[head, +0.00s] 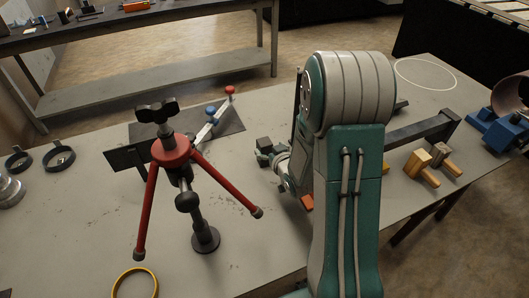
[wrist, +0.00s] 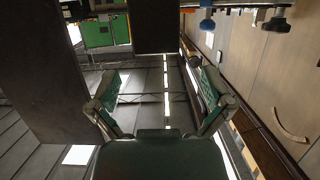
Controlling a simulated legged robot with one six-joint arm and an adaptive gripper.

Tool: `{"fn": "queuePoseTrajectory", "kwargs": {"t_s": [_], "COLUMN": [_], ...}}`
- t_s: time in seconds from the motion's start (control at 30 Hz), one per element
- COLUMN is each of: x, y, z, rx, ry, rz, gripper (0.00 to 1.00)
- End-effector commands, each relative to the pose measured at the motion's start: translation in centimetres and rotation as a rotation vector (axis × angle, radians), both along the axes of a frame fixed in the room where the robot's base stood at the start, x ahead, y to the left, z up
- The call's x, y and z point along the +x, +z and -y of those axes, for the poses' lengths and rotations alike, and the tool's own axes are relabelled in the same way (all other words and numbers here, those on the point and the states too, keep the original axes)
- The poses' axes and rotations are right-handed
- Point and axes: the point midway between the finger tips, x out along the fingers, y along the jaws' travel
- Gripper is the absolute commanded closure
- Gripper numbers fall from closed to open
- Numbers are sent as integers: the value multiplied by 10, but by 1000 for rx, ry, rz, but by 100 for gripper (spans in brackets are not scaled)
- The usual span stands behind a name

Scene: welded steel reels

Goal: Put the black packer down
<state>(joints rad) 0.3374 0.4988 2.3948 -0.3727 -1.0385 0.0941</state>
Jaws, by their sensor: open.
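A small dark block (head: 264,144), which looks like the black packer, shows at the far side of my gripper, left of my arm. I cannot tell whether it rests on the bench or touches the gripper. My gripper (head: 277,160) is partly hidden behind my arm in the head view. In the wrist view my gripper (wrist: 154,72) is open, its two green fingers spread wide with nothing gripped between them. A dark block face (wrist: 155,27) shows beyond the fingertips there; I cannot be sure it is the packer.
On the grey bench (head: 90,235) a red-legged stand (head: 172,150) rises left of my arm. A dark plate (head: 230,121) lies behind it. A yellow ring (head: 135,284) lies in front. Yellow (head: 417,161) and brown (head: 441,153) blocks and blue parts (head: 506,130) sit at right.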

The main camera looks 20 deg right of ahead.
Motion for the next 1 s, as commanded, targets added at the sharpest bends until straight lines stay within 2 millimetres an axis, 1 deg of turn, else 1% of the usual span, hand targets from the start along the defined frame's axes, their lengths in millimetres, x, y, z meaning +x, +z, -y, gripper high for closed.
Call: {"fn": "queuePoseTrajectory", "kwargs": {"t_s": [0.2, 0.33, 0.43, 0.63, 0.67, 0.7, 0.77, 0.8, 0.83, 0.87, 1.0], "x": [27, 43, 47, 48, 48, 48, 48, 47, 47, 47, 48], "y": [-15, -19, -20, -20, -20, -20, -20, -20, -20, -20, -19], "z": [3, 3, 3, 3, 3, 3, 4, 4, 4, 4, 4], "rx": [1, 0, 0, 0, 0, 0, 0, 0, 0, 0, 0], "ry": [0, 1, 0, -1, -1, -1, -1, -1, -1, -1, -1], "rz": [-2, 0, -1, 0, 0, 0, 0, 0, 0, -1, 1], "gripper": [0, 0, 0, 0, 13, 31, 58, 76, 89, 99, 99]}}
